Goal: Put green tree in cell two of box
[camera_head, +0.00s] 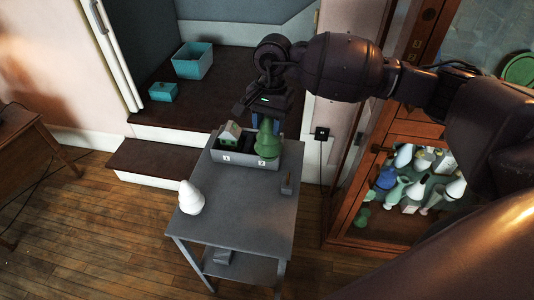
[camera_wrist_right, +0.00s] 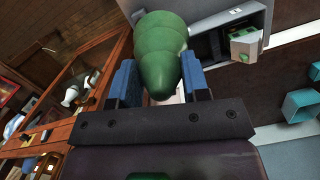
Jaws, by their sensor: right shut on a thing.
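The green tree (camera_head: 267,140), a tiered cone, is held by my right gripper (camera_head: 268,121), which is shut on it. In the head view the tree overlaps the right part of the grey box (camera_head: 243,161) and its front wall; I cannot tell its exact height over it. In the right wrist view the tree (camera_wrist_right: 161,50) sits between the blue fingers of my right gripper (camera_wrist_right: 165,82). The box (camera_wrist_right: 212,24) lies behind it to the right. Two small white labels mark the box front. My left gripper is out of view.
A small house (camera_head: 230,133) stands in the box's left cell. Teal bins (camera_head: 192,61) sit on the dark platform. A cabinet with vases (camera_head: 410,185) stands right.

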